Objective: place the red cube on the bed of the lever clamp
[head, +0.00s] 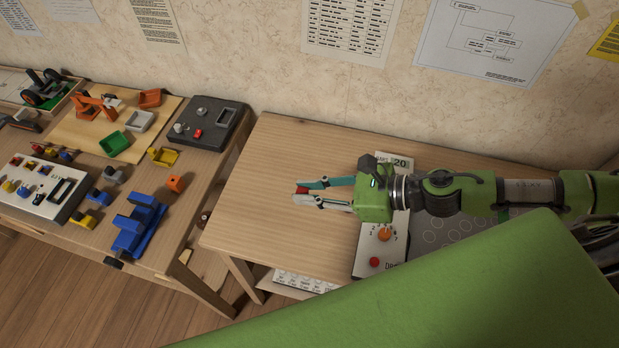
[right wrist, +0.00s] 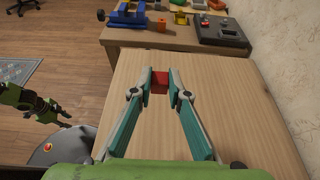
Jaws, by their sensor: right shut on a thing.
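The red cube (head: 302,190) is held between the fingertips of my right gripper (head: 300,195), above the bare wooden table. In the right wrist view the cube (right wrist: 159,83) sits between both fingertips. An orange device with raised arms (head: 94,106), on a light board on the left table, looks like the lever clamp, though its bed is too small to make out. A blue vise-like device (head: 139,226) stands at that table's front edge. My left gripper appears small at the left of the right wrist view (right wrist: 63,112); its jaws are unclear.
A gap separates the right table (head: 270,160) from the left table. A dial panel (head: 378,240) lies below my right gripper.

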